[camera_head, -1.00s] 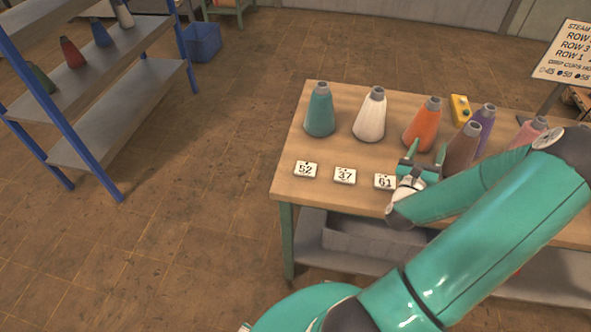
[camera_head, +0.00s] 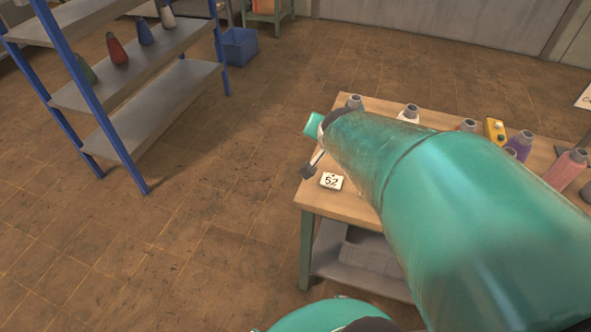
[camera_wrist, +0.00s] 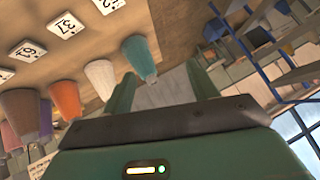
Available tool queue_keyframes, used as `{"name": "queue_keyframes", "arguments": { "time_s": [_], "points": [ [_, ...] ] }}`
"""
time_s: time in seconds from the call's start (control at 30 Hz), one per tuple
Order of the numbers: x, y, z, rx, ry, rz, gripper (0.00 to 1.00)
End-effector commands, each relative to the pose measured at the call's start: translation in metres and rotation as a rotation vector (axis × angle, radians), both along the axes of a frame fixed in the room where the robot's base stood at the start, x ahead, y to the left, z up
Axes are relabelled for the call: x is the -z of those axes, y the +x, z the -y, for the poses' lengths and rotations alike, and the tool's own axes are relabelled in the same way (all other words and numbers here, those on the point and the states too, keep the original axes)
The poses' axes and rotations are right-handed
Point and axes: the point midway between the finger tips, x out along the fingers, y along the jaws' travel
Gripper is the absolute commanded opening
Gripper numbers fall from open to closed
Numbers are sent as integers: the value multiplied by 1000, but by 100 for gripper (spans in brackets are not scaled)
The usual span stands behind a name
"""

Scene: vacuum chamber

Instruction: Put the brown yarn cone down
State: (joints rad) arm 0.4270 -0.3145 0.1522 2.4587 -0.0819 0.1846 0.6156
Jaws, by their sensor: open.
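The brown yarn cone (camera_wrist: 20,115) stands on the wooden table (camera_wrist: 84,14), upside down in the tilted wrist view. In the head view only its grey tip (camera_head: 511,152) shows past my arm, in front of the purple cone (camera_head: 521,141). My gripper (camera_wrist: 162,90) is open, with its two green fingers spread and nothing held between them. The brown cone is clear of the fingers, off to the left in the wrist view. In the head view my arm hides most of the gripper and much of the table.
Teal (camera_wrist: 138,56), white (camera_wrist: 100,76) and orange (camera_wrist: 65,98) cones stand in a row. A pink cone (camera_head: 566,169) and a yellow box (camera_head: 495,130) are at the right. Number cards, such as 52 (camera_head: 332,181), lie along the front. A blue-posted shelf (camera_head: 150,100) holds more cones.

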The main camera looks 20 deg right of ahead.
Motion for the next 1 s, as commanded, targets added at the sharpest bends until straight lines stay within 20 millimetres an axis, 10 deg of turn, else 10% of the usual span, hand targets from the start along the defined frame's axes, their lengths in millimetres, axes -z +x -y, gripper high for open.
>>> {"name": "queue_keyframes", "arguments": {
  "time_s": [0.2,0.4,1.0],
  "points": [
    [-35,-76,-81,-393,-154,-224,58],
    [-44,-133,-116,-661,-214,-341,58],
    [-44,-142,-120,-707,-223,-365,58]
  ]
}}
